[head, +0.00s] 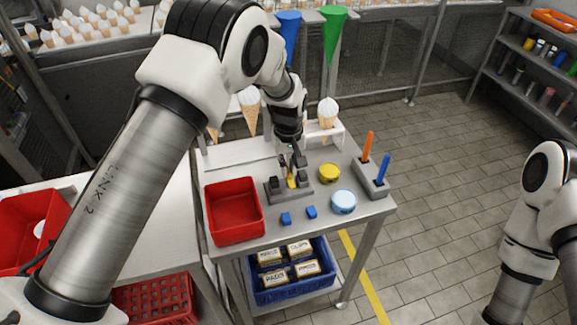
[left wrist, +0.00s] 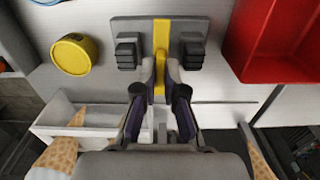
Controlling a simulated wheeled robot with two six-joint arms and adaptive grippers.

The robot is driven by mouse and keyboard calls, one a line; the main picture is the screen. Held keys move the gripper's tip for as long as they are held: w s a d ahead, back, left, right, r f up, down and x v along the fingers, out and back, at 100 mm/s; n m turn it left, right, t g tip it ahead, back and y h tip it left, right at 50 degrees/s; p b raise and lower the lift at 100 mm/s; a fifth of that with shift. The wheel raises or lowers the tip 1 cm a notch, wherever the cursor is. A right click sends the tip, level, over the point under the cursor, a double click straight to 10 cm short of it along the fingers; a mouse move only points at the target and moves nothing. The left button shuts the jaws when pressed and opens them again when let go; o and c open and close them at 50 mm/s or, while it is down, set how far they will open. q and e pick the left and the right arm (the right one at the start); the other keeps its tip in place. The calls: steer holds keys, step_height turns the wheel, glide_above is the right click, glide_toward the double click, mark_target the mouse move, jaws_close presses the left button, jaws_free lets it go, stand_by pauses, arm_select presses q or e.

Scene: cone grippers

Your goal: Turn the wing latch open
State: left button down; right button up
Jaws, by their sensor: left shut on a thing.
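The wing latch is a yellow bar (left wrist: 161,38) on a grey base plate (left wrist: 218,25) with dark blocks on either side; in the head view the base (head: 303,193) sits on the small table. My left gripper (left wrist: 160,82) is shut on the yellow bar, with one finger on each side of it. In the head view my left gripper (head: 291,172) reaches down onto the latch from above and covers part of it. In the left wrist view the bar runs straight up the picture, across the plate. My right arm shows at the right edge of the head view, but its gripper is out of frame.
A red bin (head: 234,211) stands left of the latch. A yellow round tin (head: 329,173), a light-blue tin (head: 343,202) and two blue blocks (head: 286,219) lie close by. A grey holder (head: 372,180) with orange and blue sticks stands right. An ice-cream cone rack is behind.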

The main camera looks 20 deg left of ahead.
mark_target(289, 169)
arm_select(q)
steer(key=shift+s+f+n, duration=0.2)
steer(key=shift+f+n, duration=0.05)
steer(key=shift+n, duration=0.05)
steer(key=c, duration=1.3)
jaws_free()
steer(key=shift+o, duration=0.2)
steer(key=shift+w, duration=0.2)
steer(key=shift+r, duration=0.15)
step_height(289, 169, up, 12)
